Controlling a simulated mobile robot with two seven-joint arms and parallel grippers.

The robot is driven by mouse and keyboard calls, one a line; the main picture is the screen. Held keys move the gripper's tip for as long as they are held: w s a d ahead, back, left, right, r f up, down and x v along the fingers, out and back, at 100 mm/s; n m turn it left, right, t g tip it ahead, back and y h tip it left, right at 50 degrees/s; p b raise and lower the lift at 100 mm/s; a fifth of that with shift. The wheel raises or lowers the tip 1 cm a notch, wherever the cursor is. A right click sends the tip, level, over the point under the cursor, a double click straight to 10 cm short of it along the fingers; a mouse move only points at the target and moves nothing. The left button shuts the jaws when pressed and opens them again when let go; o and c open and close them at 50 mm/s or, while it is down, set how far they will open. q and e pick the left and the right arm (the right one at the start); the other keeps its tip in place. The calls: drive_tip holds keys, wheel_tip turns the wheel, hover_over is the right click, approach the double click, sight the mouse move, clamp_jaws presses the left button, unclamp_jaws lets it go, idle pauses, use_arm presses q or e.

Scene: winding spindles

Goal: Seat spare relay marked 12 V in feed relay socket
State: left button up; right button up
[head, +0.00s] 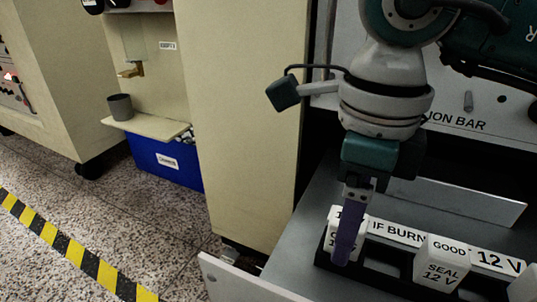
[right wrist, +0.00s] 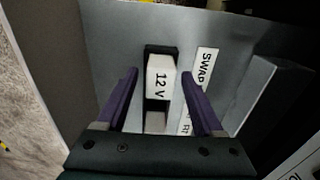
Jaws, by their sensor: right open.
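My right gripper (head: 346,252) points down over a black rack (head: 384,283) on the grey shelf, with its purple fingers open. In the right wrist view the gripper (right wrist: 160,73) has a white block marked 12 V (right wrist: 159,78) between its fingertips, with a gap on both sides. That white block (head: 331,240) is partly hidden by a finger in the head view. A second white block (head: 440,270), marked GOOD SEAL 12 V, stands farther right in the rack. I cannot make out a feed relay socket. My left gripper is not in view.
A white label strip (head: 395,232) runs behind the rack. Another white block (head: 525,287) is cut off at the right edge. A cream cabinet panel (head: 245,120) stands left of the shelf. A blue bin (head: 165,160) and a grey cup (head: 120,107) are farther left.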

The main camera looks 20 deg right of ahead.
wheel_tip(320, 180, up, 12)
drive_tip(key=p, duration=0.6)
drive_tip(key=shift+r, duration=0.2)
drive_tip(key=shift+p, duration=0.35)
